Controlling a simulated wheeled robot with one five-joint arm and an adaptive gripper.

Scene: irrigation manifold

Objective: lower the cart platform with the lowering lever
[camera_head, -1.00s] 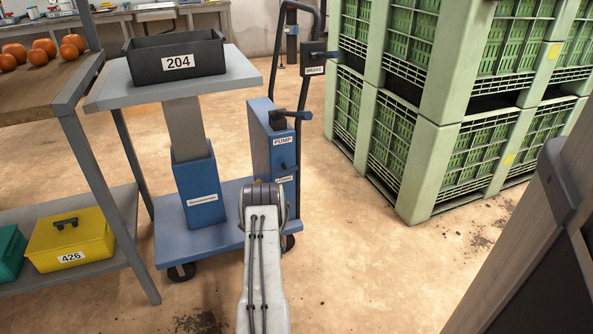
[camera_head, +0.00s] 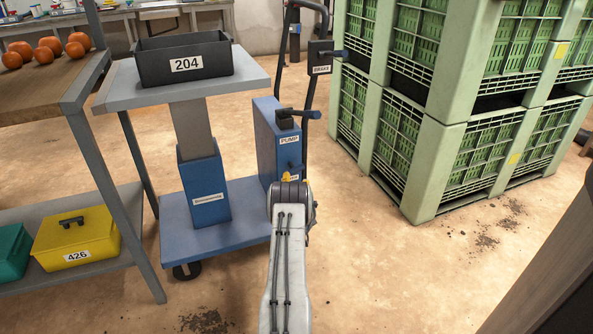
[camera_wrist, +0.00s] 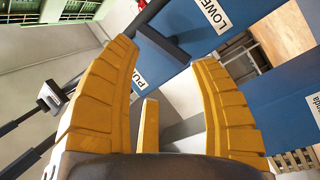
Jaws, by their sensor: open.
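The blue cart has a raised grey platform (camera_head: 250,82) carrying a black bin (camera_head: 185,62) labelled 204. Its blue pump housing (camera_head: 263,140) bears a PUMP label and a larger dark pump handle (camera_head: 300,114). A small dark lever (camera_head: 294,166) sits below that label. In the wrist view a LOWER label (camera_wrist: 215,12) shows on the blue housing, and a dark lever rod (camera_wrist: 162,45) crosses between the two labels, beyond the fingertips. My gripper (camera_wrist: 165,62) is open and empty, its yellow fingers spread. In the head view my gripper (camera_head: 288,177) is in front of the housing, partly hidden by my arm.
A tall stack of green crates (camera_head: 440,150) stands right of the cart. A bench (camera_head: 90,85) with orange pumpkins and a yellow toolbox (camera_head: 75,240) is on the left. Floor between cart and crates is clear.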

